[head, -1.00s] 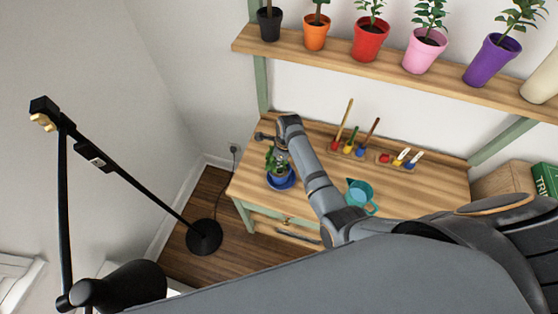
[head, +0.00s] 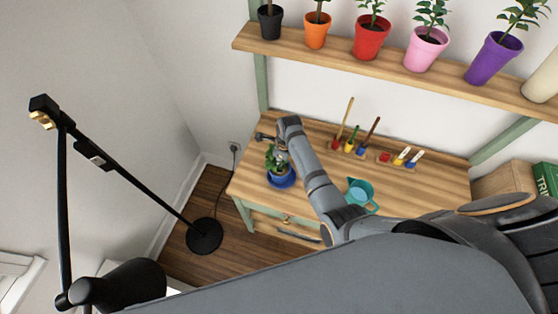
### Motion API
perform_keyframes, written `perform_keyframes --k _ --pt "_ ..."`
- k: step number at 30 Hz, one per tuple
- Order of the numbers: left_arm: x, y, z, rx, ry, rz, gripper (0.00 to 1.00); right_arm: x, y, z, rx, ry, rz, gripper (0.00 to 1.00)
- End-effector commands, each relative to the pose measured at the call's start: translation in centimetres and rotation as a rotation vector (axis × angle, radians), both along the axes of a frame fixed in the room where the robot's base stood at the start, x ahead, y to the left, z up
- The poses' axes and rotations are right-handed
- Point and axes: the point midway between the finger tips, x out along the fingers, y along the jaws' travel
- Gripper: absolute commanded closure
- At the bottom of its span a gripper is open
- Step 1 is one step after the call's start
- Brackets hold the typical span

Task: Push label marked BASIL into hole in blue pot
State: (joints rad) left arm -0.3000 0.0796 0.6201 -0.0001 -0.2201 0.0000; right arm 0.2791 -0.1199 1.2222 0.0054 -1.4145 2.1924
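The blue pot (head: 281,171) holds a leafy green plant and stands on a blue saucer (head: 284,184) near the left end of the wooden table. My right arm reaches in from the right, and its wrist is just above and behind the pot. My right gripper (head: 281,156) is small and dark among or against the leaves at the pot's upper edge. Its fingers are too small and covered to tell open from shut. I cannot make out the BASIL label or the hole in the pot. My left gripper is out of view.
A teal watering can (head: 360,193) stands right of my forearm on the table (head: 420,190). Small tools in coloured holders (head: 360,145) line the back. Potted plants fill the shelf (head: 340,52) above. A black floor lamp (head: 204,236) stands at left.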

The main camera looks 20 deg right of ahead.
Motion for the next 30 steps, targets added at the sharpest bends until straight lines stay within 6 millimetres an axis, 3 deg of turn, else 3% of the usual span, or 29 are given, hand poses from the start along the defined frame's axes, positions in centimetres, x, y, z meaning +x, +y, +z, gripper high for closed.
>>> perform_keyframes --k 30 --pt "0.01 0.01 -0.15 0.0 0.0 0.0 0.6 0.11 0.16 -0.81 0.001 -0.001 0.0 1.0"
